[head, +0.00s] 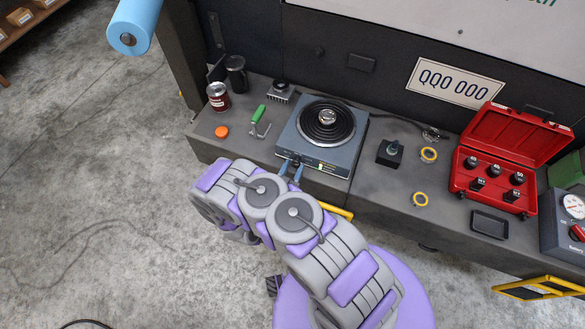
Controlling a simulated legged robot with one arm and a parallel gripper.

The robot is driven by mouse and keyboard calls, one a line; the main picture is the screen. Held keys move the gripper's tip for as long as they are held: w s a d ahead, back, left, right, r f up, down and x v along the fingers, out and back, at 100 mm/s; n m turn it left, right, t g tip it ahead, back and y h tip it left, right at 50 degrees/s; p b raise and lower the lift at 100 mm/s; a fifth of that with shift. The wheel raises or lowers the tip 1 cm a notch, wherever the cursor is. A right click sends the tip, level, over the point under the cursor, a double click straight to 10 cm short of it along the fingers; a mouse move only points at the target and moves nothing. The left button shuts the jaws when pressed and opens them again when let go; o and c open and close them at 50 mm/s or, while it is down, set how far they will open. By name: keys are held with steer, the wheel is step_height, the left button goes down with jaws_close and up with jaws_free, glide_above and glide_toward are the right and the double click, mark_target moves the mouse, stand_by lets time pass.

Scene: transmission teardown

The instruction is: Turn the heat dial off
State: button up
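A blue-grey hot plate (350,147) with a black coil burner (327,122) stands on the bench. A small shiny round object (327,117) sits at the middle of the coil. The hot plate has a light front panel (328,167); a small dark shape at its left end looks like the heat dial (296,158), mostly hidden by my gripper.
Left of the hot plate are a green-handled tool (259,117), an orange disc (222,131) and a red can (218,97).

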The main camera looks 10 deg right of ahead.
steer(key=c, duration=0.7)
steer(key=shift+c, duration=0.2)
